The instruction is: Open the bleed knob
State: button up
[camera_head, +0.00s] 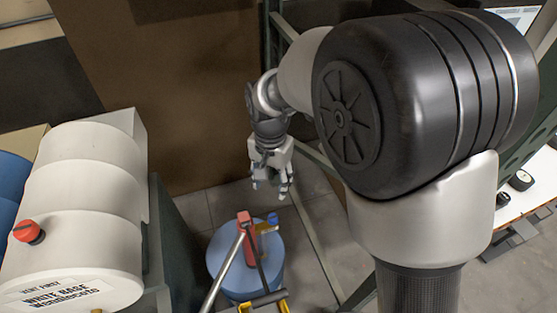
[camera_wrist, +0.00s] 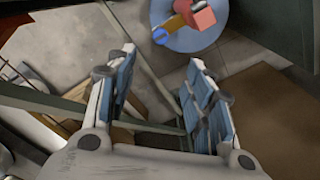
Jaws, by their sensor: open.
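A red knob (camera_head: 27,231) sits on the front end of a white ribbed tank (camera_head: 95,180) at the left, above its "VENT FIRST" label. A red pump block (camera_head: 244,219) stands on a blue drum (camera_head: 222,262), with a small blue knob (camera_head: 272,220) on a yellow part beside it. The pump block (camera_wrist: 202,16), yellow part and blue knob (camera_wrist: 160,35) show at the top of the wrist view. Which knob is the bleed knob is not marked. My gripper (camera_head: 269,187) is open and empty, pointing down behind the drum, apart from both knobs.
A metal lever and yellow-ended handle (camera_head: 262,300) extend toward the front from the drum. A green rack post (camera_head: 270,35) and rails stand close to my arm. A brown panel (camera_head: 170,80) is behind. Grey floor (camera_head: 310,265) shows right of the drum.

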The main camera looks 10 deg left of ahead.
aim_at(273, 217)
notch_tip(273, 217, down, 18)
jog(key=b, duration=0.5)
jog(key=shift+w+r, duration=0.15)
jog(key=shift+c, duration=0.3)
jog(key=c, duration=1)
